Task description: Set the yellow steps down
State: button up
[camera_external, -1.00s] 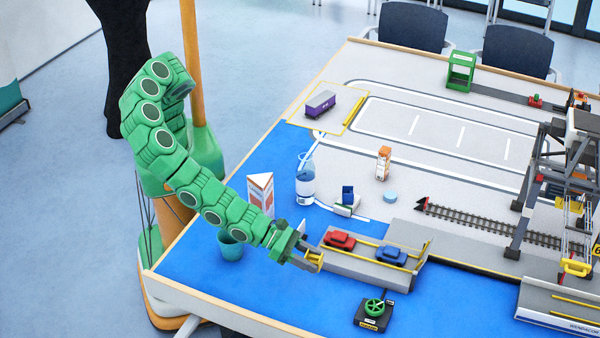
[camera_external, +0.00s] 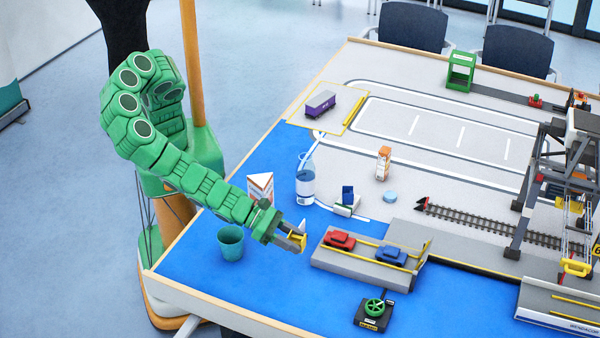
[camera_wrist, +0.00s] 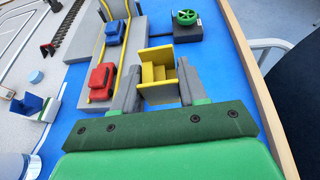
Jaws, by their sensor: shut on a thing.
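In the external view my gripper (camera_external: 296,240) is shut on the yellow steps (camera_external: 293,237), which are mostly hidden by the fingers. It holds them over the blue mat, just left of the grey ramp (camera_external: 340,262) that carries a red car (camera_external: 340,240) and a blue car (camera_external: 391,256). I cannot tell the exact height above the mat.
A black box with a green handwheel (camera_external: 374,311) is at the front right. Blue mat (camera_external: 285,285) lies clear in front.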

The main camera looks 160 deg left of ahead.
jog(key=w+d, duration=0.2)
jog(key=n+g+y, duration=0.3)
jog(key=n+g, duration=0.5)
jog(key=g, duration=0.1)
send_over(284, 271)
notch_tip(284, 271, down, 3)
jog(key=shift+f, duration=4.9)
jog(key=shift+f, duration=0.15)
jog(key=o, duration=1)
jog(key=shift+o, duration=0.2)
